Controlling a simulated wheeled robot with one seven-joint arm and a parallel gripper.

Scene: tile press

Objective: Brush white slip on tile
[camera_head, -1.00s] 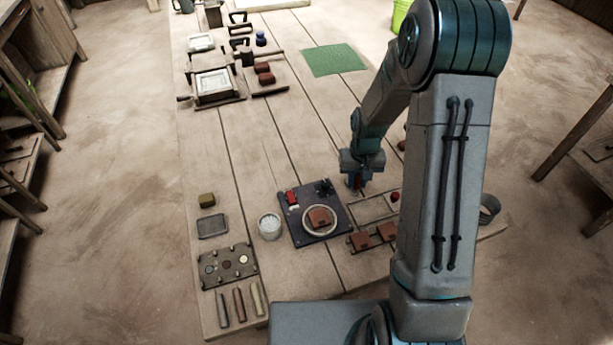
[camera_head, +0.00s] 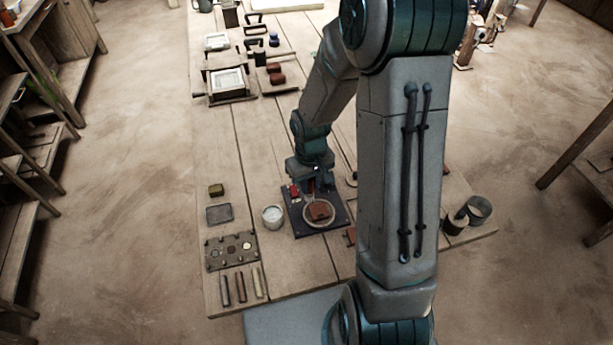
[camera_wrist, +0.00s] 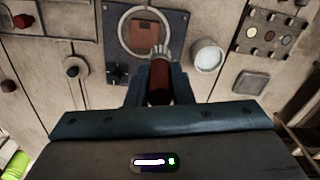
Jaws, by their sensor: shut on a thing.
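My gripper (camera_head: 312,178) is shut on a brush (camera_wrist: 159,80) with a red-brown handle and pale bristles. It is at the far edge of a dark square plate (camera_head: 298,223). A red-brown tile (camera_head: 319,211) lies on this plate inside a pale ring; it also shows in the wrist view (camera_wrist: 144,36). In the wrist view the bristles appear beside the tile, over the ring's edge; whether they touch cannot be told. A round cup of white slip (camera_head: 272,217) stands left of the plate and also shows in the wrist view (camera_wrist: 207,56).
Dark pots (camera_head: 478,209) stand at the right edge. My arm hides part of the table right of the plate.

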